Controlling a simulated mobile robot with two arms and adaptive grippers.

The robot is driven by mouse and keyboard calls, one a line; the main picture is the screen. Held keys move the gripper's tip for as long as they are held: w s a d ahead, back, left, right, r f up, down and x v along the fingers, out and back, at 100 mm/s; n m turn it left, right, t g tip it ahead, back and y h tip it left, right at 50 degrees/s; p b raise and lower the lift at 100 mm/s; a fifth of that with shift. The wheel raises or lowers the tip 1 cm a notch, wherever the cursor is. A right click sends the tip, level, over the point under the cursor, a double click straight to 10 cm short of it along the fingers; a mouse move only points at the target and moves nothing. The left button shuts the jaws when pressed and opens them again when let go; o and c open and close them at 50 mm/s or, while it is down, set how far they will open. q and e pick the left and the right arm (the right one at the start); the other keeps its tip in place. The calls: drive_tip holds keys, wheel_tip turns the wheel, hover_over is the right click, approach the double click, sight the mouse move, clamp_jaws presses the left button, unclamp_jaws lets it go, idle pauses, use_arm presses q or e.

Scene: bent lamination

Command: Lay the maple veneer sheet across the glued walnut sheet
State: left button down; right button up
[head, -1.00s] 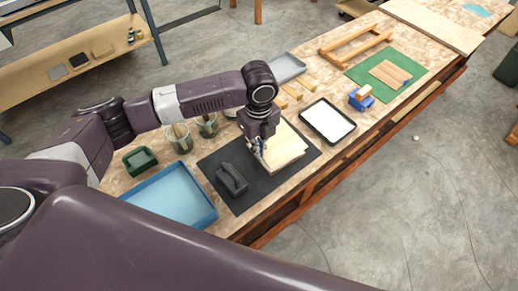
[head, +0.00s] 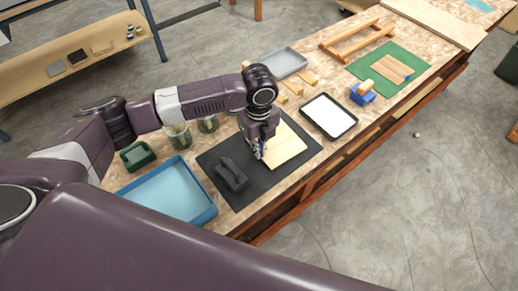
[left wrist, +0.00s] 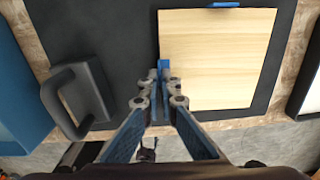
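A pale maple veneer sheet (head: 284,148) lies on the black mat, and it fills the upper right of the left wrist view (left wrist: 218,60). It has small blue tabs at its left and far edges. My left gripper (left wrist: 162,80) points down at the sheet's left edge, its fingertips close together at the blue tab there. It appears shut on that edge; in the head view, the gripper (head: 258,152) partly hides the contact. No glued walnut sheet is clearly visible; what lies under the maple is hidden. My right gripper is not in view.
A dark handled block (head: 231,176) stands on the black mat (head: 238,204). A blue tray (head: 208,215) is left, and a dark-rimmed tray with a white inside (head: 328,117) is right. Jars (head: 179,135) stand behind. A striped board (head: 392,68) lies on a green mat (head: 418,62).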

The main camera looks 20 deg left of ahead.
use_arm(q)
drive_tip(key=shift+p, duration=0.4)
drive_tip(key=shift+f+p, duration=0.15)
drive_tip(key=shift+p, duration=0.65)
idle(1.1)
drive_tip(key=c, duration=1.6)
unclamp_jaws()
drive_tip(key=shift+r+p, duration=3)
drive_tip(key=shift+p, duration=0.05)
